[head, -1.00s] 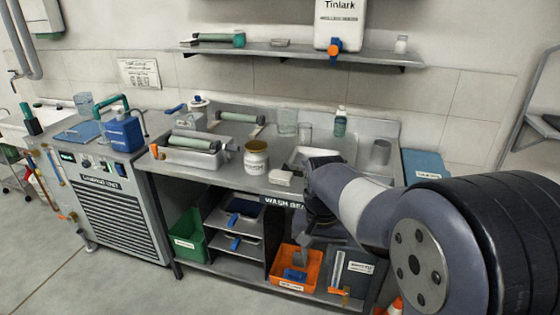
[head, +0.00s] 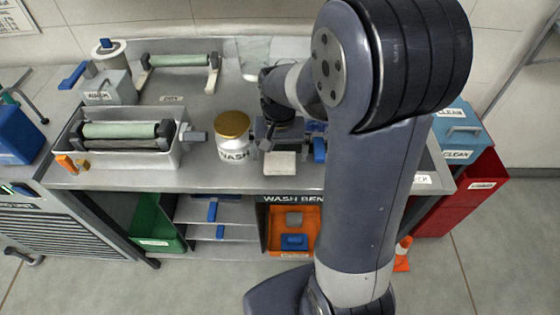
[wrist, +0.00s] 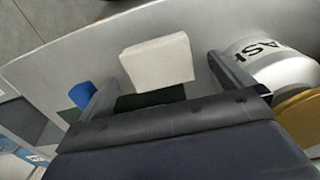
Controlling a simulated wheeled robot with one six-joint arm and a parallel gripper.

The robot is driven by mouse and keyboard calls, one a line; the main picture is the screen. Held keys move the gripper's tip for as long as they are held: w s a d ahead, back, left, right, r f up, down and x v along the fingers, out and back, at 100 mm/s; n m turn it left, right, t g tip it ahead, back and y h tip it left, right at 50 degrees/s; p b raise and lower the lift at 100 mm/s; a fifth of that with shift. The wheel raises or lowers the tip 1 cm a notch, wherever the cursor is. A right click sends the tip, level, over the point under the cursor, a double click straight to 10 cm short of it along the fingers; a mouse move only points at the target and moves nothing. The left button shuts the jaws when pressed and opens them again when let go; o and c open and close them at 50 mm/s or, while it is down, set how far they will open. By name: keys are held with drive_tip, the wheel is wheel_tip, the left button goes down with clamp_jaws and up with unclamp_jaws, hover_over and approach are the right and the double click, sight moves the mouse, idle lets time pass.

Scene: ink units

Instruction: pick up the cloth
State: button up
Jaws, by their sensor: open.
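The cloth is a small, pale, folded pad (head: 280,163) lying on the metal bench near its front edge. In the wrist view the cloth (wrist: 157,61) lies ahead of my gripper, between the lines of its two fingers. My gripper (head: 279,141) is just behind the cloth in the head view. In the wrist view my gripper (wrist: 162,76) is open, with one finger on each side and nothing held. I cannot tell how high the fingers are above the bench.
A gold-lidded WASH jar (head: 233,138) stands close beside one finger; its white side (wrist: 262,62) fills the wrist view's right. A blue object (head: 319,150) is on the other side. A roller tray (head: 120,139) stands left. The bench's front edge is near.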

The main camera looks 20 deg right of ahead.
sight(280, 159)
drive_tip(key=shift+d+f, duration=0.15)
drive_tip(key=shift+f, duration=1.35)
drive_tip(key=shift+c, duration=0.2)
drive_tip(key=c, duration=1)
drive_tip(key=shift+r, duration=0.1)
wheel_tip(280, 159, up, 10)
drive_tip(key=o, duration=0.4)
drive_tip(key=shift+c, duration=1.3)
drive_tip(key=shift+f, duration=0.2)
